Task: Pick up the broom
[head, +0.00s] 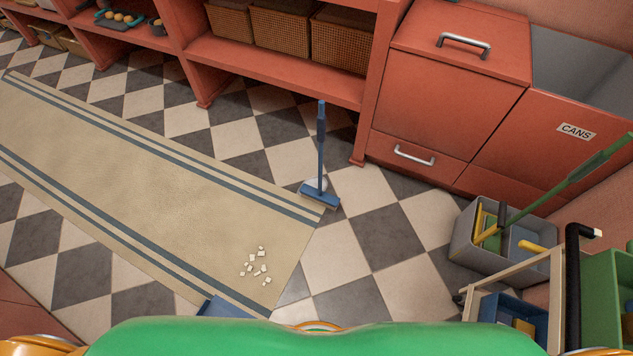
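A blue broom (321,150) stands upright near the middle of the view, its handle up and its wide blue head (318,197) on the floor at the rug's right end. A pale rounded thing shows behind the foot of its handle. Small white crumbs (257,266) lie scattered on the rug nearer to me.
A beige striped rug (150,180) covers the checkered floor. A red shelf with baskets (281,28) and a cabinet (447,90) line the back. A grey bin (462,245) with a green-handled tool and a cart (520,285) stand right. A blue flat thing (228,307) is partly hidden below.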

